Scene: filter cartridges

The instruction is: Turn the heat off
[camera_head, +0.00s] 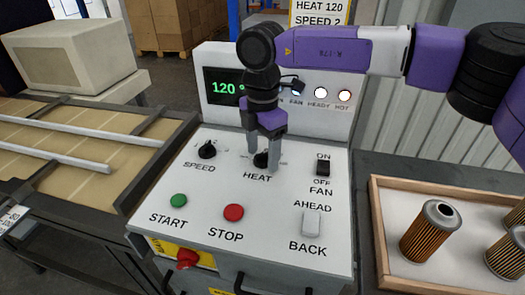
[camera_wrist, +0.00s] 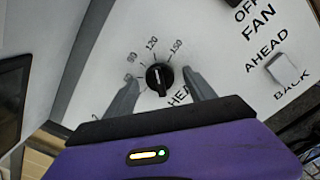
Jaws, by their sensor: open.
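The black HEAT knob (camera_head: 261,160) stands on the sloped white control panel (camera_head: 190,235). It shows whole in the wrist view (camera_wrist: 159,79), with its white mark turned toward the 120 on the printed scale. My gripper (camera_head: 263,156) points down over the knob. Its fingers are open, one on each side of the knob, with gaps visible in the wrist view (camera_wrist: 160,76). The green display (camera_head: 225,88) reads 120, its right part hidden by my arm.
The SPEED knob (camera_head: 207,150) is left of HEAT and the black FAN switch (camera_head: 323,167) right. START (camera_head: 179,201), STOP (camera_head: 233,212) and a white AHEAD/BACK rocker (camera_head: 311,223) sit nearer. A wooden tray (camera_head: 410,279) holds filter cartridges at right. HEADY and HOT lamps glow white.

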